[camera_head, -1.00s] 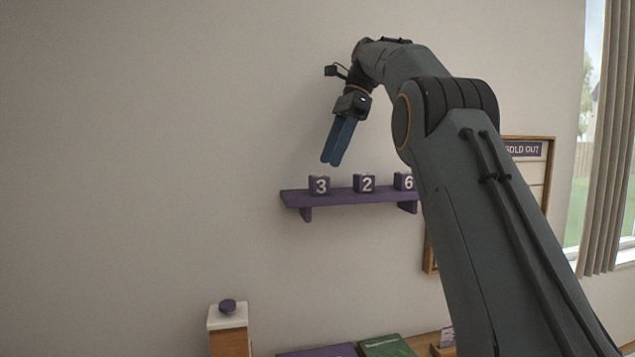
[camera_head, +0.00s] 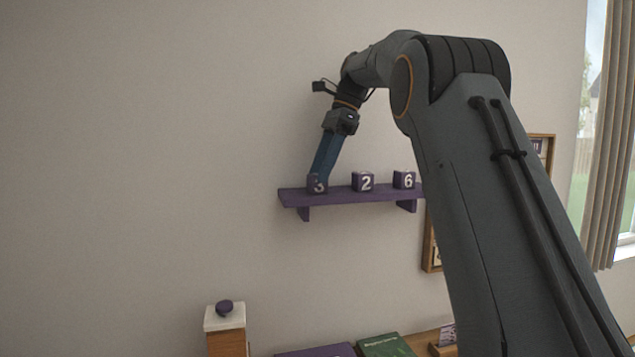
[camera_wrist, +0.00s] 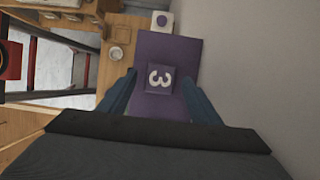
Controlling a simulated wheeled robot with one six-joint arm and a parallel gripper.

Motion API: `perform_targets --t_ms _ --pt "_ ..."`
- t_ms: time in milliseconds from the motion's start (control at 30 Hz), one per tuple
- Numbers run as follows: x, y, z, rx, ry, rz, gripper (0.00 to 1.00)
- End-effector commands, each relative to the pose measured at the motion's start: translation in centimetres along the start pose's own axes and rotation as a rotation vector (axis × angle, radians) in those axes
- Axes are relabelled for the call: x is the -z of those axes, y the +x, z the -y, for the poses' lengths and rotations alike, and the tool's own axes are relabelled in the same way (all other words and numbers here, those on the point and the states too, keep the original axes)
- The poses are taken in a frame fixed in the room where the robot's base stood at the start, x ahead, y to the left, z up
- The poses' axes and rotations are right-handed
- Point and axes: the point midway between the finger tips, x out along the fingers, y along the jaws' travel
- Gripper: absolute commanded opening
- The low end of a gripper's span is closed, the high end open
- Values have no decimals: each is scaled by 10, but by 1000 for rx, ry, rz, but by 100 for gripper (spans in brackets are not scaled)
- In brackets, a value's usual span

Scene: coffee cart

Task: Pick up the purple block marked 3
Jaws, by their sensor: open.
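The purple block marked 3 (camera_head: 317,185) sits at the left end of the purple wall shelf (camera_head: 340,197). In the wrist view my gripper (camera_wrist: 160,92) is open, a finger on each side of the block with gaps visible. Whether either finger touches the block I cannot tell.
Purple blocks marked 2 (camera_head: 363,182) and 6 (camera_head: 404,180) stand to the right on the same shelf. The wall is close behind. Below are a white-topped post with a purple knob (camera_head: 224,308) and a green book (camera_head: 385,347).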

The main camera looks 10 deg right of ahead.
Motion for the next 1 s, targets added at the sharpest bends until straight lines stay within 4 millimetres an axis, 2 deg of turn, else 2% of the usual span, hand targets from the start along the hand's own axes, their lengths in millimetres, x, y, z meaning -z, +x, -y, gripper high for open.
perform_targets --t_ms 200,500,767,1000 --pt "-2 21 -1 -2 -2 0 58" --pt "-1 26 0 0 -2 -1 58" --pt "-1 25 0 0 -2 -1 14" --pt "-1 25 0 0 -2 -1 13"
